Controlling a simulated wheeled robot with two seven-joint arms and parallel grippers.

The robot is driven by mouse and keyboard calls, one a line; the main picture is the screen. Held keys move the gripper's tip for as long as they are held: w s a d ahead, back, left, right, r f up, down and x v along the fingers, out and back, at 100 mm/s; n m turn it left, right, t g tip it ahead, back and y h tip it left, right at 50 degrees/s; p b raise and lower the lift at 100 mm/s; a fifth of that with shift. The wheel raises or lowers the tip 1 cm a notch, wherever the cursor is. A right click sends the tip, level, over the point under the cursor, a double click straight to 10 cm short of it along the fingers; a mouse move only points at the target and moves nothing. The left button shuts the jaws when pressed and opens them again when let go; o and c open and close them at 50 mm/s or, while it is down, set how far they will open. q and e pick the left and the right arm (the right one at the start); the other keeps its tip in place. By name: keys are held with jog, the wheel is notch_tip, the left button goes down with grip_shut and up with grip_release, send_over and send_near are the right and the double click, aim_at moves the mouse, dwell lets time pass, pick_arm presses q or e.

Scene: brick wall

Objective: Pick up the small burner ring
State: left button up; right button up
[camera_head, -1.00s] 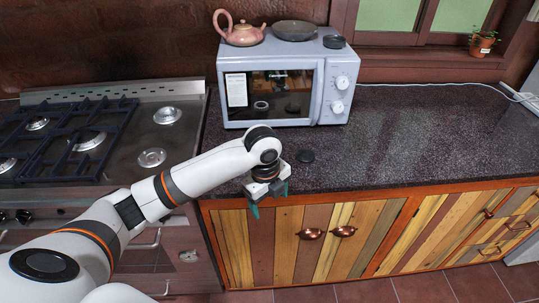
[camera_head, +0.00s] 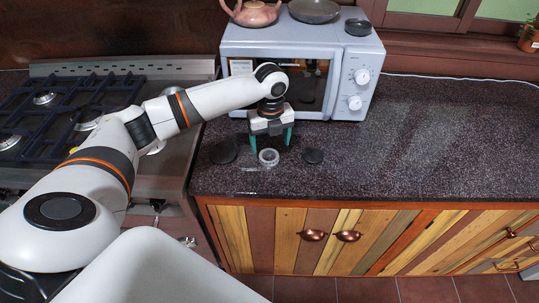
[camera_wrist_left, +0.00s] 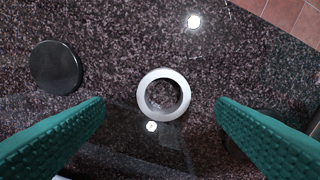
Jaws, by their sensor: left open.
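The small burner ring (camera_head: 268,157) is a pale metal ring lying flat on the dark speckled counter. In the left wrist view, the ring (camera_wrist_left: 163,94) sits between the two green fingertips, slightly toward the top of the picture. My left gripper (camera_head: 270,142) points down just above and behind the ring, with its fingers apart. Nothing is held between the fingers, and the whole ring shows in the wrist view. My right gripper is not in view.
A black disc (camera_head: 312,156) lies right of the ring, and another black disc (camera_head: 223,153) lies left of it. The microwave (camera_head: 357,75) stands close behind my gripper. The gas stove (camera_head: 160,105) is at left. The counter (camera_head: 440,140) is clear to the right.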

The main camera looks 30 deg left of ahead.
aim_at(269, 159)
pick_arm(q)
jog(key=f, duration=0.1)
jog(key=f+p, duration=0.1)
jog(key=f, duration=0.1)
jog(key=shift+s+a+f, duration=0.15)
jog(key=shift+s+f, duration=0.05)
jog(key=shift+f, duration=0.6)
jog(key=shift+w, duration=0.1)
jog(key=c, duration=0.9)
jog(key=shift+c, duration=0.8)
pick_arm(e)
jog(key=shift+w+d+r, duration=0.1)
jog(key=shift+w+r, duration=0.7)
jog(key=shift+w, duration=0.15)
pick_arm(q)
jog(key=shift+r, duration=0.15)
